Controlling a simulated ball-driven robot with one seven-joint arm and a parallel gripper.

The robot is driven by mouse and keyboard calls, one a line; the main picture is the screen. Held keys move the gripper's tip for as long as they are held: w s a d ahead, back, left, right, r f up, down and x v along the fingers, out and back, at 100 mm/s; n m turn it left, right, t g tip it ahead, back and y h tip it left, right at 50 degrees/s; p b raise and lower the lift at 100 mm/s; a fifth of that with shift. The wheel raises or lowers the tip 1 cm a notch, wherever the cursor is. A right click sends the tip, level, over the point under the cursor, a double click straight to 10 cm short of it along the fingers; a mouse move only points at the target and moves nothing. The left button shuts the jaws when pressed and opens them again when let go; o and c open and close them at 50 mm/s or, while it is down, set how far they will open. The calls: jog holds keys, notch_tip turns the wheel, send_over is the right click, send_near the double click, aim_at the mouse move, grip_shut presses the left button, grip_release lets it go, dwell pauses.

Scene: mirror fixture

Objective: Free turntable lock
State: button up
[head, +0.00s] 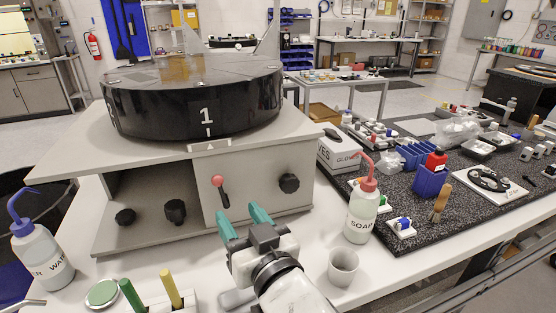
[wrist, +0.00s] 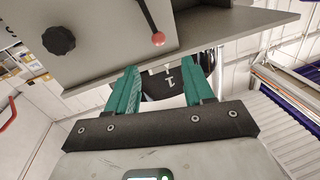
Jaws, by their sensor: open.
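A black round turntable (head: 195,112) marked with a white 1 sits on top of a grey box fixture (head: 265,168). A white pointer plate is on the fixture's top edge below the 1. On the front panel is a lock lever with a red ball end (head: 218,181) and a short dark stem. In the wrist view the red ball (wrist: 158,39) and stem show at the top, beyond my fingers. My gripper (head: 242,217), with teal fingers, is open and empty, in front of the panel and lower right of the lever in the head view. The turntable (wrist: 165,82) shows between the fingers.
A black knob (head: 289,183) is right of the lever; two more (head: 175,210) (head: 125,217) are at the left. A SOAP bottle (head: 361,213) and a cup (head: 343,266) stand right of my arm. A WATER bottle (head: 40,253) stands at the left.

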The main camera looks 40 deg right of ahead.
aim_at(220, 183)
jog(key=shift+n, duration=0.3)
jog(key=w, duration=0.3)
jog(key=w+d+p, duration=0.1)
jog(key=w, duration=0.6)
jog(key=shift+w+d, duration=0.25)
jog(key=shift+d, duration=0.1)
jog(key=shift+c, duration=0.5)
grip_shut()
